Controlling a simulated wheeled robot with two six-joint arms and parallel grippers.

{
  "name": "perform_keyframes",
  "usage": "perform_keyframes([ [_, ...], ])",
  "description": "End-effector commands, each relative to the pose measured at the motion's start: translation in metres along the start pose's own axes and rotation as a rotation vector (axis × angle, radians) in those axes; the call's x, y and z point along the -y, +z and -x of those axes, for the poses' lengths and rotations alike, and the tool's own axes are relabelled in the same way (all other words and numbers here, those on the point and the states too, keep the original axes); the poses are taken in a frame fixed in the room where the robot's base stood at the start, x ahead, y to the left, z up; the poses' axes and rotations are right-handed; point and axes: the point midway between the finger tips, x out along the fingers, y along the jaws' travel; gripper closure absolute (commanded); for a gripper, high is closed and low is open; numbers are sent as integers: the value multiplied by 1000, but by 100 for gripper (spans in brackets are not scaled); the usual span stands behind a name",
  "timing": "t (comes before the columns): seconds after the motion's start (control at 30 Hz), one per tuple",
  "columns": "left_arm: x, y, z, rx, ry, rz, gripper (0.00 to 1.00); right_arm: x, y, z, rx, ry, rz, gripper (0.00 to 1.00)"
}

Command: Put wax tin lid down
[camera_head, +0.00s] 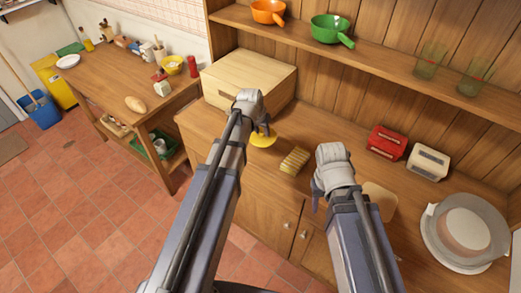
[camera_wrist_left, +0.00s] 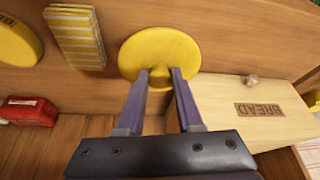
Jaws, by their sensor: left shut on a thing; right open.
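The yellow round wax tin lid (camera_wrist_left: 160,48) is between the fingers of my left gripper (camera_wrist_left: 162,76), which is shut on it by its underside or knob. In the head view the lid (camera_head: 262,140) is at or just above the wooden counter beside the bread box; I cannot tell if it touches. A second yellow round thing, likely the wax tin (camera_wrist_left: 16,42), is cut off at the left edge of the left wrist view. In the head view it seems hidden behind my right gripper (camera_head: 317,196), which is open and empty.
A yellow striped block (camera_head: 294,160) lies on the counter (camera_head: 300,125) between the grippers. The bread box (camera_head: 245,78) stands behind the lid. A red appliance (camera_head: 387,142), a cream one (camera_head: 429,161) and a round covered dish (camera_head: 465,235) stand to the right.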

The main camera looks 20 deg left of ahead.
Motion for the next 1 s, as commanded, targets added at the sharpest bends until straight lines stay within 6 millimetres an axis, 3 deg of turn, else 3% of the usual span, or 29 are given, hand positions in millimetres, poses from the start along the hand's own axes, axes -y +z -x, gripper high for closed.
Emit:
perform_keyframes([
  [0.03,0,5,-13,0,0,0,100,1,-1,-14,0,0,0,50],
  [0.23,0,17,-42,0,0,0,100,4,-3,-45,0,0,0,50],
  [0.57,0,20,-49,0,0,0,100,5,-3,-53,0,0,0,50],
  [0.83,0,33,-79,0,0,0,100,8,-5,-84,0,0,0,50],
  [1.0,0,34,-82,0,0,0,100,8,-5,-88,0,0,0,50],
])
